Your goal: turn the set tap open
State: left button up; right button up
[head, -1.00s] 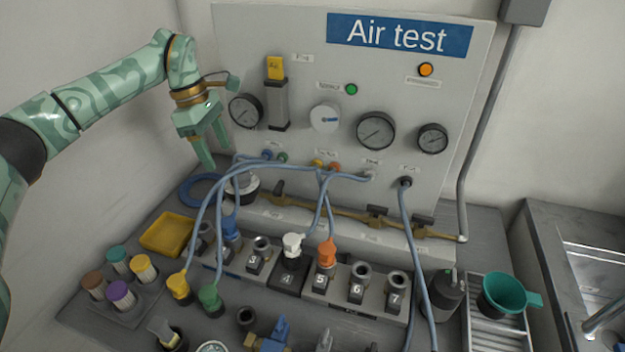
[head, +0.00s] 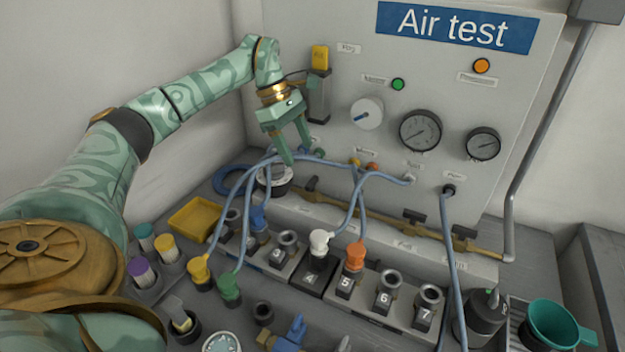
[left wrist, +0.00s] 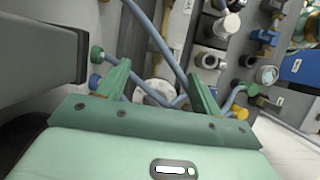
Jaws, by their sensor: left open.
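A brass pipe (head: 385,222) runs along the foot of the Air test panel and carries dark-handled taps. One tap (head: 312,184) is at the pipe's left end; two more, a middle tap (head: 413,216) and a right tap (head: 464,231), sit further right with their handles seen broadside. The small labels by them are too blurred to read, so I cannot tell which is the set tap. My left gripper (head: 297,153) is open and empty, pointing down in front of the panel, above and left of the left tap. Its fingers also show in the left wrist view (left wrist: 160,72).
Blue hoses (head: 330,163) loop close beneath the gripper. A round white-topped unit (head: 273,176) stands just below the fingers. Numbered sockets, a white plug (head: 320,241) and an orange plug (head: 355,255) stand in front of the pipe. A yellow tray (head: 197,215) lies left.

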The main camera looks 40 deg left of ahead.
aim_at(310, 180)
pick_arm(q)
jog(key=b+x, duration=0.2)
jog(key=x, duration=0.5)
jog(key=shift+w+d+f, duration=0.1)
jog(key=shift+d+f, duration=0.05)
jog(key=shift+f, duration=0.05)
pick_arm(e)
jog(key=shift+s+f, duration=0.35)
jog(key=shift+f, duration=0.25)
jog(key=shift+s+f, duration=0.3)
jog(key=shift+f, duration=0.3)
pick_arm(q)
jog(key=shift+c, duration=0.3)
jog(key=c, duration=0.9)
